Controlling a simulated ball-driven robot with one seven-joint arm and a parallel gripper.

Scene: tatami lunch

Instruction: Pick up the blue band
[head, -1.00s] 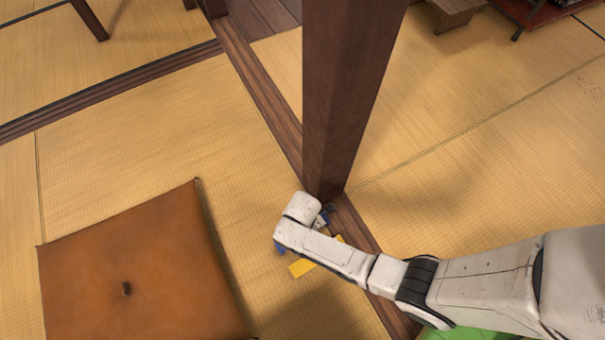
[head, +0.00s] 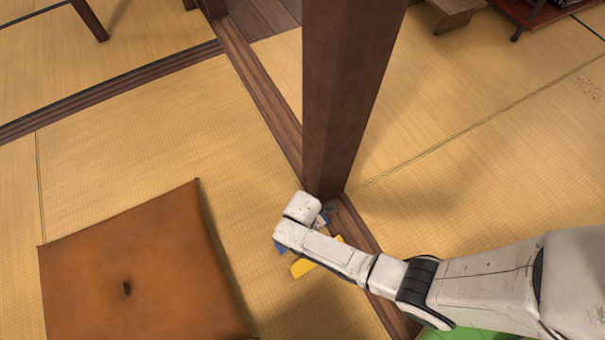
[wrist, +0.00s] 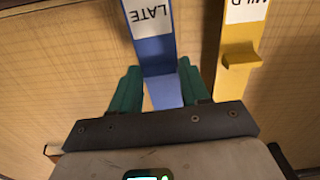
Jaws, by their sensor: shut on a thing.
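The blue band (wrist: 152,55) carries a white label reading "LATE" and runs between the two green fingers of my gripper (wrist: 160,78) in the wrist view. My gripper is shut on it. In the head view only a small bit of the blue band (head: 280,247) shows beside my arm, which hides the fingers. It is low at the foot of the dark post.
A yellow band (wrist: 236,80) with a white label lies just right of the blue one; it shows in the head view too (head: 301,268). A wooden post (head: 345,100) stands close to my gripper. A brown cushion (head: 140,265) lies left on the tatami.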

